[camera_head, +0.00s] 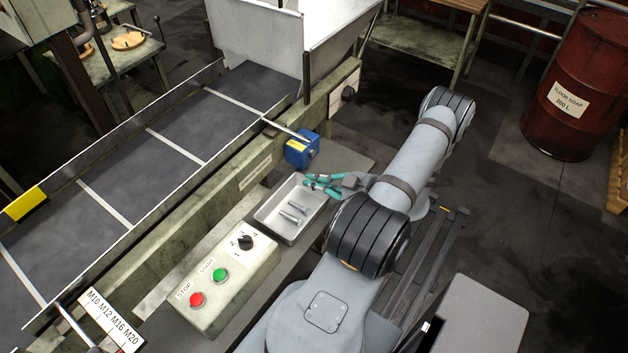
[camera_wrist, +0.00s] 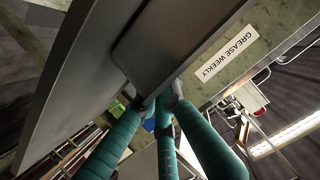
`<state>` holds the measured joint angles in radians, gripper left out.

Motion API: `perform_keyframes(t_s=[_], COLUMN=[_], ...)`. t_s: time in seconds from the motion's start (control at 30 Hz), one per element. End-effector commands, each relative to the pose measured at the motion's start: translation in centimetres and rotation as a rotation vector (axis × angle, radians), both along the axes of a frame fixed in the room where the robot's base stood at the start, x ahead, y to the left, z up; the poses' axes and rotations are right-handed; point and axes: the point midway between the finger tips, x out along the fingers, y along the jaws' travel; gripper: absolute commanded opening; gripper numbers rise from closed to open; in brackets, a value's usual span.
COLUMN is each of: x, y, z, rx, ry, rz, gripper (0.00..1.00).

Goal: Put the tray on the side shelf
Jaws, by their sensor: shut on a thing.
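The grey metal tray (camera_head: 271,231) is in the head view, beside the conveyor frame, with a few silver bolts (camera_head: 291,213) lying in it. My gripper (camera_head: 318,184), with teal fingers, is shut on the tray's far right rim. In the wrist view the fingertips of my gripper (camera_wrist: 160,103) meet a grey metal wall of the tray (camera_wrist: 172,45). The grey side shelf (camera_head: 345,152) runs along the machine, its far part bare behind the tray. I cannot tell whether the tray touches the shelf or hangs just above it.
A control box (camera_head: 215,285) with red and green buttons and a dial stands close in front of the tray. A blue sensor box (camera_head: 302,150) is just behind it. The conveyor (camera_head: 140,185) is at left. A red drum (camera_head: 578,85) stands far right.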

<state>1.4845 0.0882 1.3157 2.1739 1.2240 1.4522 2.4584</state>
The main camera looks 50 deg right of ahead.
Motion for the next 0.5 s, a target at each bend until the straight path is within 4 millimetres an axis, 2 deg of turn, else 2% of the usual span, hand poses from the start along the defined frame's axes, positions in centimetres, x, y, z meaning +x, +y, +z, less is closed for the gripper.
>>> perform_keyframes(t_s=[0.27,0.3,0.5], x=[0.0,-0.01,-0.02], y=[-0.01,-0.02,-0.01], z=[-0.3,-0.31,-0.25], rx=[0.002,0.0,0.0], ry=[-0.001,0.0,0.0], rz=[-0.002,0.0,0.0], gripper=[0.0,0.07,0.19])
